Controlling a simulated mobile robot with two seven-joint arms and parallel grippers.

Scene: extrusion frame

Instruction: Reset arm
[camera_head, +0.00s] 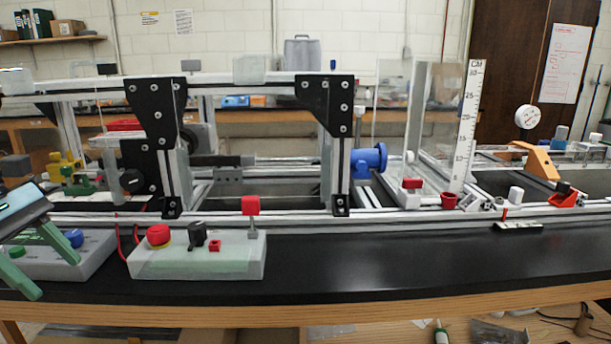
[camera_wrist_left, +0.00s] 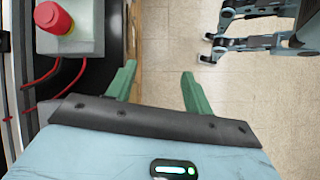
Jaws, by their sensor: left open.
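My left gripper (camera_head: 40,262) is at the far left of the head view, in front of the bench edge. It also shows in the left wrist view (camera_wrist_left: 159,84), where its two green fingers stand well apart above the tiled floor. Nothing is between the fingers. In the head view it is beside a grey control box with a blue knob (camera_head: 74,238), partly covering that box.
A white control box (camera_head: 197,262) with a red button (camera_head: 159,236) sits near the front of the black bench (camera_head: 400,262). Behind it stands an aluminium frame with black brackets (camera_head: 325,100) and a blue motor-like part (camera_head: 369,161). The bench's front right surface is clear.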

